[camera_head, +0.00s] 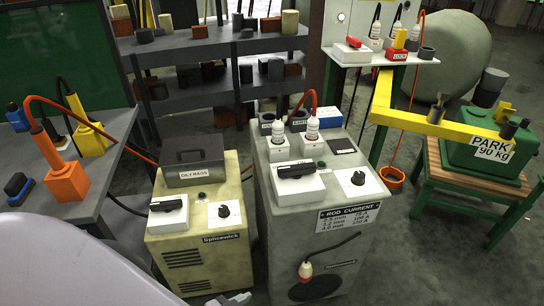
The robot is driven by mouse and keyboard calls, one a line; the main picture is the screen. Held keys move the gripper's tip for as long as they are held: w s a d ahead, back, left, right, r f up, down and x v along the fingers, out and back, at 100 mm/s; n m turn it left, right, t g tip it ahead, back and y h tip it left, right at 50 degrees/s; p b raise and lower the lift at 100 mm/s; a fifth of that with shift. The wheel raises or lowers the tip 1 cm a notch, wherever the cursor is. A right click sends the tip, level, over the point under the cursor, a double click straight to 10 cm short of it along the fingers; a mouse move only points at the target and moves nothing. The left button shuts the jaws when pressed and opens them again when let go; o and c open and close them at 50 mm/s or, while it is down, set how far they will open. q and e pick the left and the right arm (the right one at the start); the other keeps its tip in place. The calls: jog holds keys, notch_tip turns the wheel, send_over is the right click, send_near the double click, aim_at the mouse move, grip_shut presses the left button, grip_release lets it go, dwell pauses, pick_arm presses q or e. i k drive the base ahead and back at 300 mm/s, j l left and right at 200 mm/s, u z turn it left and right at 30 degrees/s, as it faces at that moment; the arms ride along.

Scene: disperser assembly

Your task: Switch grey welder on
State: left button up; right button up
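The grey welder (285,240) stands upright on the floor at the middle of the head view. On its top front left sits a white switch box (299,187) with a black handle (296,170) lying roughly crosswise. I cannot tell from this whether it is on or off. Beside it on the right is a white plate with a black round knob (357,179). The front carries a "ROD CURRENT" label (347,217) and a hanging cable with a plug (305,270). Neither of my grippers is in view.
A beige welder (204,262) with a similar switch (167,204) stands close on the left. A grey table (95,185) with orange and yellow blocks is at far left. Shelves (215,100) stand behind. A yellow beam (430,123) runs at right; floor at front right is clear.

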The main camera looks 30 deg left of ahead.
aim_at(296, 171)
jog(key=i+l+u, duration=0.15)
jog(key=u, duration=0.35)
jog(key=i+l+u, duration=0.25)
jog(key=u, duration=0.25)
jog(key=i+l, duration=0.05)
